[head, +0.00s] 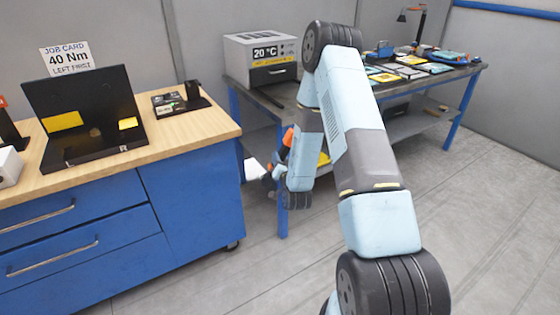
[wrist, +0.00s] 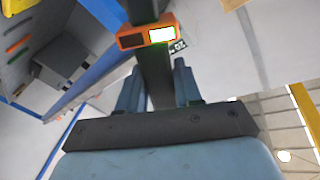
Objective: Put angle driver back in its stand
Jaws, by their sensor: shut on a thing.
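In the wrist view my gripper (wrist: 156,92) is shut on the angle driver, a dark tool with an orange housing (wrist: 146,36) and a lit green-white display. The tool's dark body runs between the two blue fingers. In the head view my gripper (head: 274,174) is low beside the right end of the wooden bench, partly hidden by my arm, with orange parts showing near it. A black holder with a short upright post (head: 194,95) stands on the bench's right end; I cannot tell for certain that it is the driver's stand.
The wooden-topped blue bench (head: 218,129) carries a black fixture (head: 85,153) marked R, and a job card (head: 66,58) reading 40 Nm, left first. Behind my arm, a grey table (head: 470,68) holds a 20 °C box (head: 262,52) and several small items. Floor is clear at right.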

